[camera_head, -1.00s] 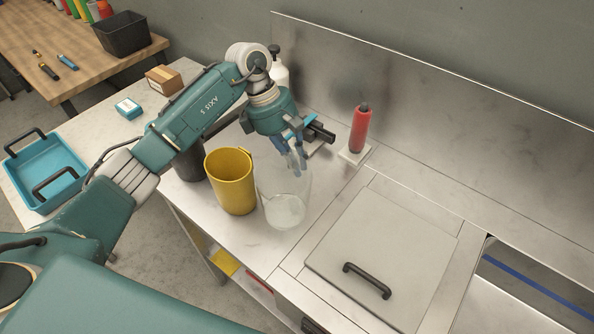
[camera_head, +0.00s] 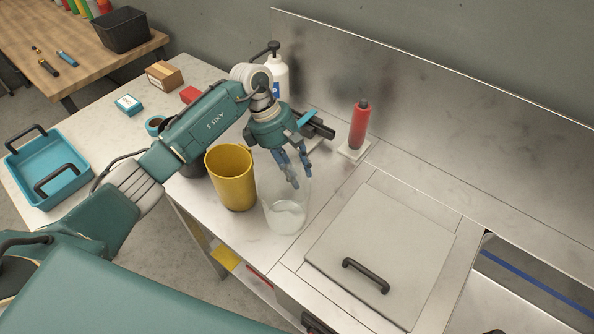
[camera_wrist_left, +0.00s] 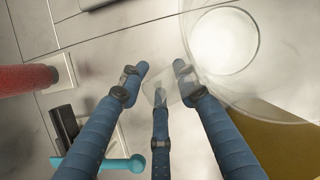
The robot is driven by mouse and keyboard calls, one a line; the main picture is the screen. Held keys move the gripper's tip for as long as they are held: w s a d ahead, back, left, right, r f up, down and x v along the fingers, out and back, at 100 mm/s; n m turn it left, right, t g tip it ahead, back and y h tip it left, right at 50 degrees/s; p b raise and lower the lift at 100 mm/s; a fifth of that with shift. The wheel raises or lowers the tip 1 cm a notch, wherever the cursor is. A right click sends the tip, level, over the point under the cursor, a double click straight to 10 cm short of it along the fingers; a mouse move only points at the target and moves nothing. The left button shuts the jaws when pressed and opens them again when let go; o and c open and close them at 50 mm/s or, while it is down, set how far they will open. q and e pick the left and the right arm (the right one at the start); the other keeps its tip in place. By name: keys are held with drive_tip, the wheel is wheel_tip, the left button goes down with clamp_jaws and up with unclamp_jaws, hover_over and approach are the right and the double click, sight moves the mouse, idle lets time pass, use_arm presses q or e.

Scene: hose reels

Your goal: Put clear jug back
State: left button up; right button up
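The clear jug (camera_head: 286,217) stands upright on the metal counter, just right of the yellow jug (camera_head: 231,180). My left gripper (camera_head: 293,170) reaches down over its back side, with three blue fingers spread apart. In the left wrist view the fingers (camera_wrist_left: 160,78) are open, with a translucent piece, seemingly the jug's handle, between them. The jug's round body (camera_wrist_left: 224,42) lies to the right of the fingers there. Whether any finger touches the jug I cannot tell. My right gripper is not in view.
A red bottle (camera_head: 359,127) on a small white base stands behind, right of the gripper. A white pump bottle (camera_head: 277,75) is behind the arm. A lidded panel with a black handle (camera_head: 366,275) lies to the right. A blue tray (camera_head: 48,172) is far left.

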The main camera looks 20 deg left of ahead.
use_arm(q)
drive_tip(key=shift+r, duration=0.1)
drive_tip(key=shift+r+p, duration=0.2)
drive_tip(key=shift+p, duration=0.1)
drive_tip(key=shift+a+r, duration=0.15)
drive_tip(key=shift+r, duration=0.1)
drive_tip(key=b+v, duration=0.3)
drive_tip(key=v, duration=0.8)
drive_tip(key=shift+r, duration=0.15)
